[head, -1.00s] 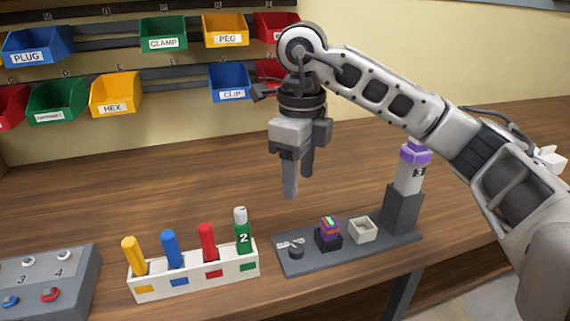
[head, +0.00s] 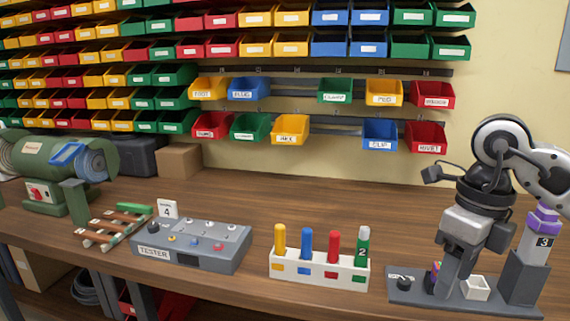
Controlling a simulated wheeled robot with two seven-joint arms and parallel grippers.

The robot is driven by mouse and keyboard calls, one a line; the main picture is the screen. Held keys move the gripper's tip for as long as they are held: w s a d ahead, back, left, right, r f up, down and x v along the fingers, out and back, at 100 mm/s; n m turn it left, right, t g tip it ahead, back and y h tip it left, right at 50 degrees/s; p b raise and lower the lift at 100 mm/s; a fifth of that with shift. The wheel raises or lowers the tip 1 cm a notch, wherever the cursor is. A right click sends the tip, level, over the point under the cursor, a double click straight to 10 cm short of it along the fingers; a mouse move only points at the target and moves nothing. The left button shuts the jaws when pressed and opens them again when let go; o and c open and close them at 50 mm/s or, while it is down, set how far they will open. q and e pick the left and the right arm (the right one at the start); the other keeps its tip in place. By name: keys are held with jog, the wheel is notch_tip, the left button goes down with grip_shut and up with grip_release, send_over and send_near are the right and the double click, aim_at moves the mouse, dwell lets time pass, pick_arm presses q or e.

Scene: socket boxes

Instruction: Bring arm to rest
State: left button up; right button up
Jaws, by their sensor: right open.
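My right gripper (head: 452,288) is open, its fingers pointing down. In the head view it overlaps the dark grey base plate (head: 408,297) at the lower right and partly hides a small multicoloured cube (head: 436,267). I cannot tell how far its fingers are from the plate or cube. No object shows between the fingers. A small white open box (head: 478,288) sits on the plate just right of the fingers. A grey post with a purple band (head: 543,220) and a 3 label stands at the plate's right end. My left gripper is not in view.
A white rack (head: 318,275) holds yellow, blue, red and green pegs left of the plate. A grey tester box (head: 190,245) and a green machine (head: 45,170) stand further left. Labelled bins (head: 335,90) hang on the wall. Wooden bench (head: 320,200) behind the rack is clear.

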jog(key=s+a+f+n+g+y, duration=0.1)
jog(key=s+a+f+g+y, duration=0.3)
jog(key=a, duration=0.6)
jog(key=s+a+f+y, duration=0.1)
jog(key=s+a+y, duration=0.1)
jog(key=a+y, duration=0.6)
jog(key=a+r+m+t+y, duration=0.5)
jog(key=a+r+m+y, duration=0.1)
jog(key=m+y, duration=0.35)
jog(key=w+d+f+m+t+h, duration=0.35)
jog(key=f+m+t+h, duration=0.2)
jog(key=m+t, duration=0.45)
jog(key=w+d+f+m+t+h, duration=0.3)
jog(key=d+f+m+t+h, duration=0.25)
jog(key=m, duration=0.75)
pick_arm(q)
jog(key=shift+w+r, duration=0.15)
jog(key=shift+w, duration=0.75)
pick_arm(e)
jog(key=s+d+f+m+g+h, duration=0.2)
jog(key=s+f+m+h, duration=0.2)
jog(key=f, duration=0.5)
jog(key=s+d+f+m+g+h, duration=0.2)
jog(key=s+f+m, duration=0.3)
jog(key=f, duration=0.5)
jog(key=s+g+h, duration=0.1)
jog(key=s, duration=0.1)
jog(key=shift+s+d+g+h, duration=0.2)
jog(key=shift+s+g+h, duration=0.1)
jog(key=shift+g+h, duration=0.05)
